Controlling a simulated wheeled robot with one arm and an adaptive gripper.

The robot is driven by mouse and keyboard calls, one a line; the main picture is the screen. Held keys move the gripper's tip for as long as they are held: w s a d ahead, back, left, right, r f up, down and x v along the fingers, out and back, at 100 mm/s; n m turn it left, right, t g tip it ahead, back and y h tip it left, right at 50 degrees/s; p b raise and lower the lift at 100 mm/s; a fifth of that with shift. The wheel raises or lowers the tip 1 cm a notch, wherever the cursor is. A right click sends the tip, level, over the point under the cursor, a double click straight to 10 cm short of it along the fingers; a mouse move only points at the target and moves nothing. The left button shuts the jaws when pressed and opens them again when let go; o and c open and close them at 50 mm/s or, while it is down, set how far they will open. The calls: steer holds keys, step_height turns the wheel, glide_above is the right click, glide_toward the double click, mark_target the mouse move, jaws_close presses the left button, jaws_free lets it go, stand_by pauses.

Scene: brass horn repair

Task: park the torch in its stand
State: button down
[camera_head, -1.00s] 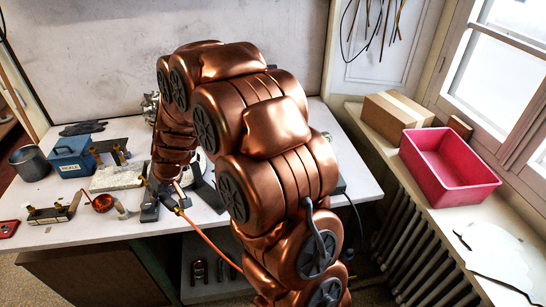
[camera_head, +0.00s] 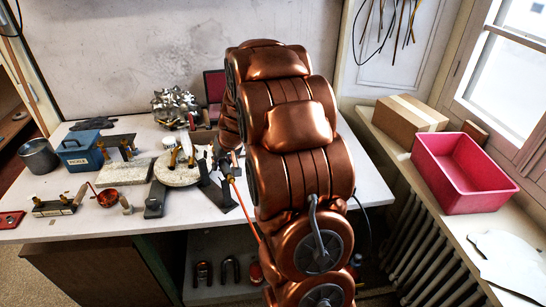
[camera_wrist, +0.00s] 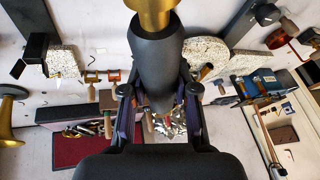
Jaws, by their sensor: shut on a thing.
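The torch has a dark body and a brass tip. In the wrist view the torch (camera_wrist: 155,60) lies between the fingers of my gripper (camera_wrist: 158,100), which is shut on it, with the brass end toward the top edge. In the head view my gripper (camera_head: 224,160) is partly hidden by my arm, above the bench right of the round pale block. An orange hose (camera_head: 245,210) runs down from it. A dark angled bracket (camera_wrist: 35,50) stands at the upper left of the wrist view; I cannot tell whether it is the torch stand. The torch is apart from it.
The white bench (camera_head: 95,225) holds a blue box (camera_head: 80,153), a grey pot (camera_head: 38,158), a copper pan (camera_head: 108,198), a round pale block (camera_head: 178,172) and a silvery metal cluster (camera_head: 172,105). A pink bin (camera_head: 465,175) is on the sill. The bench's front left has free room.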

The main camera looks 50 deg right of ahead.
steer(key=s+d+f+m+h+b, duration=0.15)
steer(key=s+d, duration=0.25)
steer(key=d, duration=0.4)
steer(key=s+d+m+b, duration=0.1)
steer(key=s+d+m, duration=0.15)
steer(key=d, duration=0.55)
steer(key=shift+n, duration=0.3)
steer(key=shift+s+a+f+b, duration=0.1)
steer(key=shift+f+b, duration=0.3)
steer(key=shift+f, duration=0.95)
steer(key=shift+s+a+f+b, duration=0.1)
steer(key=shift+f+b, duration=0.25)
steer(key=shift+f, duration=1)
steer(key=shift+f+b, duration=0.95)
steer(key=shift+f, duration=0.4)
steer(key=shift+f, duration=0.1)
steer(key=c, duration=0.8)
jaws_free()
steer(key=shift+o, duration=0.4)
steer(key=o, duration=0.4)
